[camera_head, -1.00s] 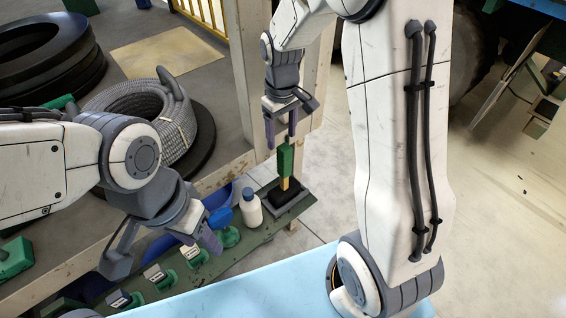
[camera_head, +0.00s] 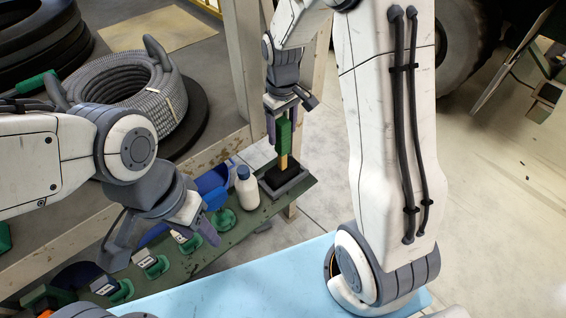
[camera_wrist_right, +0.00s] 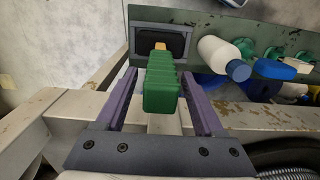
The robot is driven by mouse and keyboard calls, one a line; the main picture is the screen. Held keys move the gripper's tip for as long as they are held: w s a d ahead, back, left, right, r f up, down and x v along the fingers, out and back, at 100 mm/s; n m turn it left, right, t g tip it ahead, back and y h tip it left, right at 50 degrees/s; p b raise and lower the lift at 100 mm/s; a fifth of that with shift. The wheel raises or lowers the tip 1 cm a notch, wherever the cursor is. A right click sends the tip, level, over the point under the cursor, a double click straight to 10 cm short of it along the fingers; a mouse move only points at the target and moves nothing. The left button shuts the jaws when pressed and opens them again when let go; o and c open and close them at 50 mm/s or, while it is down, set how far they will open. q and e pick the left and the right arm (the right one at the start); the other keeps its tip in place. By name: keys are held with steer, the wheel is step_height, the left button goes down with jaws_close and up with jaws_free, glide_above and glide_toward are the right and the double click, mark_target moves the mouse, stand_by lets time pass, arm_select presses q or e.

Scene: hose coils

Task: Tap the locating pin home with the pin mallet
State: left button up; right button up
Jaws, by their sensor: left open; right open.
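The pin mallet has a ribbed green handle (camera_head: 284,135), a short yellow-tan shaft (camera_head: 283,162) and what looks like a black head at the bottom. It stands handle up in a dark tray (camera_head: 299,188) on the green shelf. My right gripper (camera_head: 281,122) is open above the tray, with its fingers on either side of the handle. In the right wrist view the handle (camera_wrist_right: 161,92) lies between the open fingers (camera_wrist_right: 160,76), with gaps at both sides. My left gripper (camera_head: 162,250) is open and empty over the shelf's left part. I cannot make out the locating pin.
A white bottle (camera_head: 247,190) with a blue cap stands beside the tray. A grey hose coil (camera_head: 172,105) lies behind. A light blue surface (camera_head: 235,287) is in front.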

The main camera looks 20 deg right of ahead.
steer(key=shift+p, duration=0.35)
stand_by(0.7)
jaws_close()
steer(key=shift+r+p, duration=0.7)
steer(key=shift+r, duration=0.05)
stand_by(1.7)
steer(key=shift+r+p, duration=3)
steer(key=shift+r, duration=0.45)
